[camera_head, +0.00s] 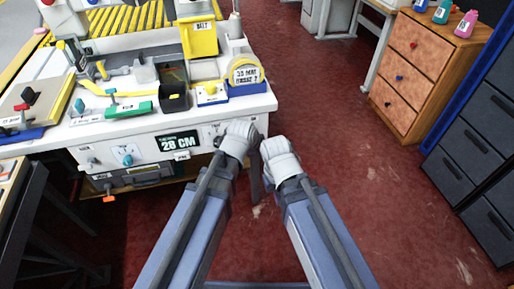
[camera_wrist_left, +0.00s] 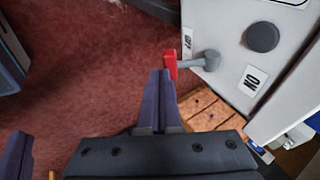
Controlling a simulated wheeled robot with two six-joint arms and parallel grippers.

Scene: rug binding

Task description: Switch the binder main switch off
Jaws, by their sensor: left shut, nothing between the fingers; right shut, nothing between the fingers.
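In the left wrist view, the main switch's red-tipped lever (camera_wrist_left: 171,64) sticks out from a grey pivot on the white panel, its tip beside the OFF label (camera_wrist_left: 187,42). The ON label (camera_wrist_left: 251,80) is further right. My left gripper (camera_wrist_left: 162,76) is shut and empty, its fingertips right at the red tip; whether they touch is unclear. In the head view, my left wrist (camera_head: 238,136) is at the bench's right front and hides the lever. My right gripper (camera_head: 264,150), beside it, is shut and empty; its fingers are hard to make out.
The white bench (camera_head: 205,117) carries a black bin (camera_head: 174,101), a yellow tape roll (camera_head: 245,72) and tools. Its front has a 28 CM display (camera_head: 178,142) and a blue knob (camera_head: 127,158). Open red floor (camera_head: 330,120) lies right, before a wooden drawer cabinet (camera_head: 418,60).

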